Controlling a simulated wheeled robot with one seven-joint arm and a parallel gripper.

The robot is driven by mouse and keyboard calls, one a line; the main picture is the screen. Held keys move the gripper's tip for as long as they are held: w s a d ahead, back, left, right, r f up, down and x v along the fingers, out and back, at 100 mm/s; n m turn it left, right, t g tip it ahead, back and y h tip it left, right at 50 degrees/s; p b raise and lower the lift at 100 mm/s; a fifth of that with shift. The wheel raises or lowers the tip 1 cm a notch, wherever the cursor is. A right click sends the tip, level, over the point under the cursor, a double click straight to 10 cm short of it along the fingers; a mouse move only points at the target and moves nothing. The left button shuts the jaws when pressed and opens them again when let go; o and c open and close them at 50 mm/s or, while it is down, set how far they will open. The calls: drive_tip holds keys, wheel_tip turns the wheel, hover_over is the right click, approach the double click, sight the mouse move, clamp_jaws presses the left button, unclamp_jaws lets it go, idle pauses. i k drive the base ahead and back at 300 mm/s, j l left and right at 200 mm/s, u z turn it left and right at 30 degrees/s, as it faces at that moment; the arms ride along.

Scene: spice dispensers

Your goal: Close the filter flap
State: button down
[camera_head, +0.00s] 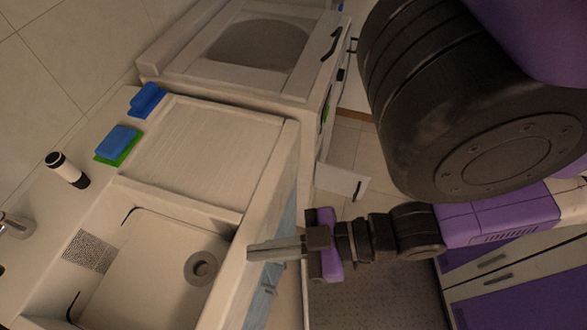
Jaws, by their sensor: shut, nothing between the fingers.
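A small pale panel (342,182) with a dark piece on its right side juts out low at the front of the white appliance (160,62). It looks like the filter flap standing open, though its hinge is hard to make out. My gripper (252,249) is shut and empty. Its fingers point left over the front edge of the sink counter, below and left of the panel in the picture and apart from it. The opening behind the panel is not clearly visible.
The counter holds a sink basin (150,265), blue sponges (118,140) and a dark-capped bottle (72,175). A dark handle (331,42) is on the appliance. Purple-fronted drawers (520,300) stand at lower right. Tiled floor (348,145) shows around the panel. My large dark arm joint covers the upper right.

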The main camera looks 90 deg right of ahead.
sight(335, 179)
drive_tip(key=k+z, duration=0.2)
drive_tip(key=z, duration=0.2)
drive_tip(key=k+j+z, duration=0.1)
drive_tip(key=z, duration=0.25)
drive_tip(key=k+l+z, duration=0.1)
drive_tip(key=k, duration=0.35)
drive_tip(key=k+l+z, duration=0.1)
drive_tip(key=k, duration=0.35)
drive_tip(key=k+l+z, duration=0.1)
drive_tip(key=k, duration=0.35)
drive_tip(key=k+l+z, duration=0.1)
drive_tip(key=k+l, duration=0.2)
drive_tip(key=k, duration=0.1)
